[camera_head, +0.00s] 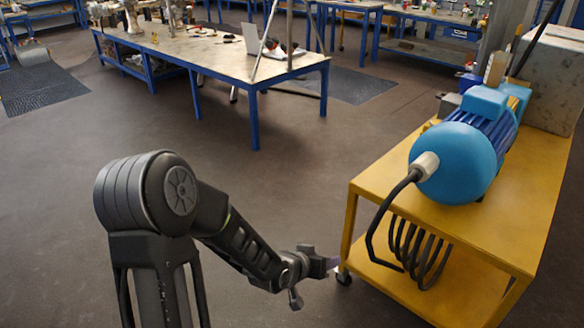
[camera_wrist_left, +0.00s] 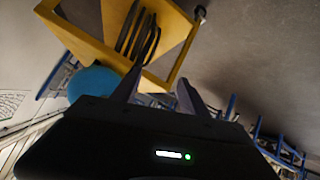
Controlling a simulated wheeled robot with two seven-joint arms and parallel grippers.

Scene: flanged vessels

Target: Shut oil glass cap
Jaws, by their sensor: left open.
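My left gripper (camera_head: 312,274) hangs low over open floor, to the left of the yellow cart. In the left wrist view its two fingers stand apart with nothing between them (camera_wrist_left: 158,90). A blue motor-like machine (camera_head: 455,160) with a ribbed body lies on the cart's top. It also shows in part behind a finger in the left wrist view (camera_wrist_left: 92,82). I cannot make out an oil glass or its cap in either view. My right gripper is not in view.
The yellow cart (camera_head: 390,180) carries a grey box (camera_head: 553,85) at the back. A black cable (camera_head: 378,215) hangs from the motor to a coil on the lower shelf. A blue-legged workbench (camera_head: 225,58) stands behind. The floor between bench and cart is clear.

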